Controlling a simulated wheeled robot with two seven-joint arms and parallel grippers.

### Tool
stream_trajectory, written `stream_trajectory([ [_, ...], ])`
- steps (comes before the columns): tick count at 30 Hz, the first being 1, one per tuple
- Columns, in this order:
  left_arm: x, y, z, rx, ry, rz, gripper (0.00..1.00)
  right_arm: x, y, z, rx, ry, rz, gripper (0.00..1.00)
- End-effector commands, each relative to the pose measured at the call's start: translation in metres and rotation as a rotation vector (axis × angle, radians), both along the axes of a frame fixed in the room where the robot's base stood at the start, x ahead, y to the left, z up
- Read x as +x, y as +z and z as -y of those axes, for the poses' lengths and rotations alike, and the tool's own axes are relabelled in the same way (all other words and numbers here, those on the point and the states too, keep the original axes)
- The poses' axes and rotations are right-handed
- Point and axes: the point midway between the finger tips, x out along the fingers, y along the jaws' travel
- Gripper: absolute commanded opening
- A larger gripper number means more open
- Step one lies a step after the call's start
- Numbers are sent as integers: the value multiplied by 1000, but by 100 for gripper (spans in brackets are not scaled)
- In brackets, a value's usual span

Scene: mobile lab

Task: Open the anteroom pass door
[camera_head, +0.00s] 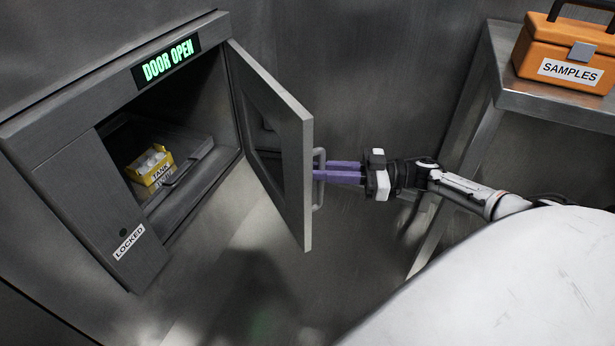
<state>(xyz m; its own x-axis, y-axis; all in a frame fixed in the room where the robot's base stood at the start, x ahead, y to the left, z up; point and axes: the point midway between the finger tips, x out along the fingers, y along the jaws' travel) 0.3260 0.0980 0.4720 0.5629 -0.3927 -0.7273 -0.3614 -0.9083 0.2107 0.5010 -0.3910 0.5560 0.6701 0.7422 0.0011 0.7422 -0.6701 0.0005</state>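The pass door (283,150) is a grey metal door hinged at the right side of a wall hatch. It stands swung well open, out from the wall. A lit sign (165,60) above the hatch reads "DOOR OPEN" in green. My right gripper (318,172) comes in from the right, and its purple fingers reach the door's handle (319,180). The fingertips are at the handle bar, and part of them is hidden by it, so I cannot tell how firmly they close. My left gripper is not in view.
Inside the hatch, a yellow box (151,172) labelled "TANK" holds pale items. A left panel (112,205) bears a "LOCKED" label. An orange "SAMPLES" case (560,52) stands on a metal table (510,88) at the upper right. The floor below the door is clear.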

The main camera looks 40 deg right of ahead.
Motion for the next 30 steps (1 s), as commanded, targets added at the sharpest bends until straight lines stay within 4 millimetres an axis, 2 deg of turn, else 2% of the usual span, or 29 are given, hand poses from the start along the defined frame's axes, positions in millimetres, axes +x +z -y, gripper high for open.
stream_trajectory([
  [3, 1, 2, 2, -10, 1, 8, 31, 1, -2, 8, -2, -9, -2, 0],
  [15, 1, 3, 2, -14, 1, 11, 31, 1, -1, 10, -2, -9, -2, 0],
  [16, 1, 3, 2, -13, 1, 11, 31, 1, -1, 10, -2, -10, -2, 17],
  [18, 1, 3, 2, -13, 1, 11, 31, 1, -1, 10, -2, -9, -2, 29],
  [26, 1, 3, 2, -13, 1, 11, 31, 1, 0, 9, -1, -5, -1, 31],
  [30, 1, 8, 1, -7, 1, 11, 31, 0, 8, 9, -3, -5, 0, 31],
])
